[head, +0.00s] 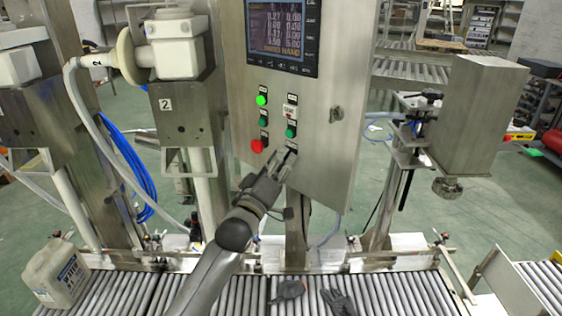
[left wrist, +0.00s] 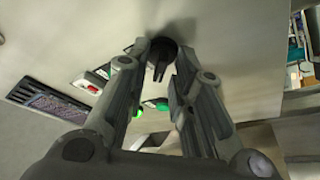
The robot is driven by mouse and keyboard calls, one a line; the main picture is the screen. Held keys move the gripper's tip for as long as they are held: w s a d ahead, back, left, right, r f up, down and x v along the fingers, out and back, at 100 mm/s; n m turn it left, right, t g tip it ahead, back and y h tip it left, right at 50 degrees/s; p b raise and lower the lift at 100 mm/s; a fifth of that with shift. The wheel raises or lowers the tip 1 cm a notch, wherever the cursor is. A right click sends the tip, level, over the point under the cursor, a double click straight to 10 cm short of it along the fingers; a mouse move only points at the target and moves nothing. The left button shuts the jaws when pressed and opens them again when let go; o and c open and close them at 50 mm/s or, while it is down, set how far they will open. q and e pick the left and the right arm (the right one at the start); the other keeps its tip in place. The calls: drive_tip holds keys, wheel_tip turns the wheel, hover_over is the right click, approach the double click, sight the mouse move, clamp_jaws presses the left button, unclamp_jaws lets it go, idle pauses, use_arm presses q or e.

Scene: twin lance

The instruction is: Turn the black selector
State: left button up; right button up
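The black selector (left wrist: 163,58) shows in the left wrist view as a dark round knob with a protruding handle, on the grey metal panel. In the head view it is mostly hidden at my left gripper's tips. My left gripper (head: 279,162) is at the lower part of the control panel (head: 318,185), below the green and red buttons. In the left wrist view my left gripper (left wrist: 160,65) has its fingers apart, one on each side of the selector. I cannot tell whether either finger touches it.
A red button (head: 257,146) and green buttons (head: 290,131) sit close above the gripper. A screen (head: 282,35) is higher up.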

use_arm(q)
clamp_jaws()
use_arm(e)
drive_tip(key=shift+a, duration=0.4)
